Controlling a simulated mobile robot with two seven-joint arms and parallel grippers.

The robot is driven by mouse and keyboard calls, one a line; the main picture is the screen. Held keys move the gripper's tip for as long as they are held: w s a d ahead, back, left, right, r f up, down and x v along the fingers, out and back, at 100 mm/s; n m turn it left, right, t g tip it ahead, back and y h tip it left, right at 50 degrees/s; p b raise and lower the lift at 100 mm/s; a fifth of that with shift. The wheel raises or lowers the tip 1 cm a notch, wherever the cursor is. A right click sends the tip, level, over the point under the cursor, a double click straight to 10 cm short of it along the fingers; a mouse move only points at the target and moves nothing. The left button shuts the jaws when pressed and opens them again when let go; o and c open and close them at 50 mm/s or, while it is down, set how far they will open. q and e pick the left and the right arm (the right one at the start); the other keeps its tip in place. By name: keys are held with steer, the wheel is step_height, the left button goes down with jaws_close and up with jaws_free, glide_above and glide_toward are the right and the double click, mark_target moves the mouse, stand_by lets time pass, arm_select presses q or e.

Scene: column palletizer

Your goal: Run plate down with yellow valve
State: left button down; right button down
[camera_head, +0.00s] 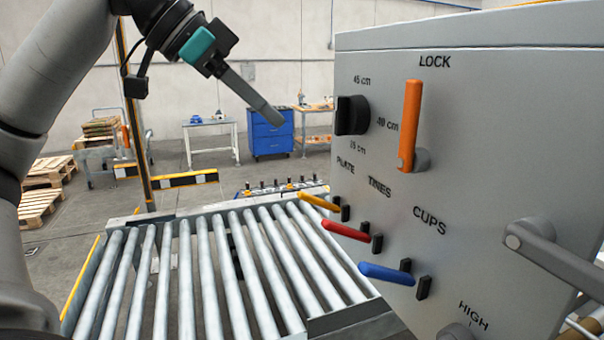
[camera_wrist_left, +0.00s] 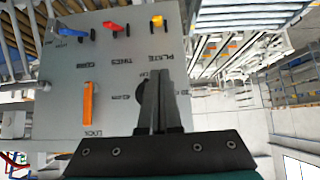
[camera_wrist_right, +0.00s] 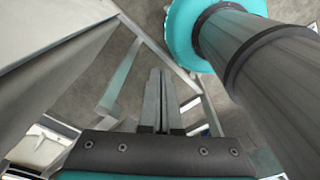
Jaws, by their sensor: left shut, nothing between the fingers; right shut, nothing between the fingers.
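The yellow valve (camera_head: 318,202) is a lever under the PLATE label on the grey control panel (camera_head: 460,90). Its handle points left and slightly up from its black mount. It also shows in the left wrist view (camera_wrist_left: 157,21), upside down at the top. A red lever (camera_head: 345,231) and a blue lever (camera_head: 386,274) sit below it under TINES and CUPS. My left gripper (camera_head: 273,118) is shut and empty, above and left of the yellow valve and apart from it. My right gripper (camera_wrist_right: 158,80) is shut and empty, seen only in its own wrist view. I cannot make out the plate.
A black dial (camera_head: 350,115) marked in cm and an upright orange LOCK handle (camera_head: 410,125) are on the panel. A grey crank handle (camera_head: 540,250) juts out at the right. A roller conveyor (camera_head: 210,270) lies below left. Open air separates the left gripper from the levers.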

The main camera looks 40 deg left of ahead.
arm_select(q)
glide_above(303, 192)
steer(key=w, duration=0.1)
steer(key=f, duration=0.6)
steer(key=shift+d+f, duration=0.1)
steer(key=shift+d, duration=0.25)
steer(key=f+b, duration=0.2)
steer(key=f, duration=0.1)
steer(key=shift+s+a, duration=0.15)
steer(key=shift+a, duration=0.05)
steer(key=shift+s+a+f+b, duration=0.2)
steer(key=shift+s+f+b, duration=0.2)
steer(key=shift+f, duration=0.2)
steer(key=shift+w, duration=0.1)
